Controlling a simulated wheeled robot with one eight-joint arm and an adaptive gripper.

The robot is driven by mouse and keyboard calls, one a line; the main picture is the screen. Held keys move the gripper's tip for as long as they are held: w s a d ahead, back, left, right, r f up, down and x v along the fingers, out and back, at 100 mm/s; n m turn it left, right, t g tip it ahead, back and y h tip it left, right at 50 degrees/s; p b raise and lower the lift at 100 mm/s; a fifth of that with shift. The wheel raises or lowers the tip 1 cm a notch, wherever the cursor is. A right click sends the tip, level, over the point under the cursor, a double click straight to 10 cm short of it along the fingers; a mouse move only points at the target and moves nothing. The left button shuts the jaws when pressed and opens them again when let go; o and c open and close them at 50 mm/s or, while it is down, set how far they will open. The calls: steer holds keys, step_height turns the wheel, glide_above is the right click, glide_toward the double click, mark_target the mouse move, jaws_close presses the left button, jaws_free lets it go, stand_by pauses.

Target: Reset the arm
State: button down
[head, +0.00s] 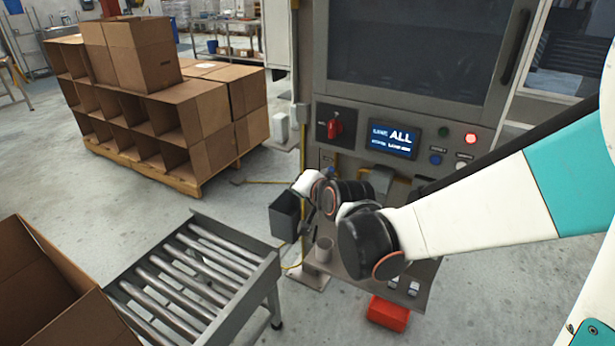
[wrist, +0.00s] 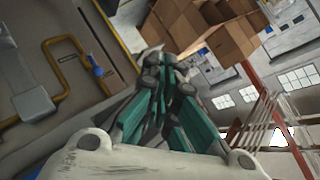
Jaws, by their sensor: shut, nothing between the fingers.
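My arm reaches in from the right in the head view and bends down in front of the machine's control panel (head: 350,130). My gripper (head: 308,215) is partly hidden by my own wrist there and hangs near the panel's lower part. In the wrist view my gripper (wrist: 165,65) shows with its fingers together and nothing between them. It appears apart from the panel and the boxes behind it.
A roller conveyor (head: 262,268) and an open carton (head: 40,290) stand at the lower left. Stacked cartons (head: 200,110) sit on a pallet behind, with open floor between.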

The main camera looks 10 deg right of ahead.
steer(key=s+d+r+n+g+h, duration=0.1)
steer(key=s+d, duration=0.4)
steer(key=s, duration=0.8)
steer(key=s+d+n+g+h, duration=0.2)
steer(key=s+d+n+g, duration=0.2)
steer(key=s, duration=1)
steer(key=shift+s+d+r+n, duration=0.3)
steer(key=shift+d+r+n, duration=0.1)
steer(key=shift+d+n, duration=0.75)
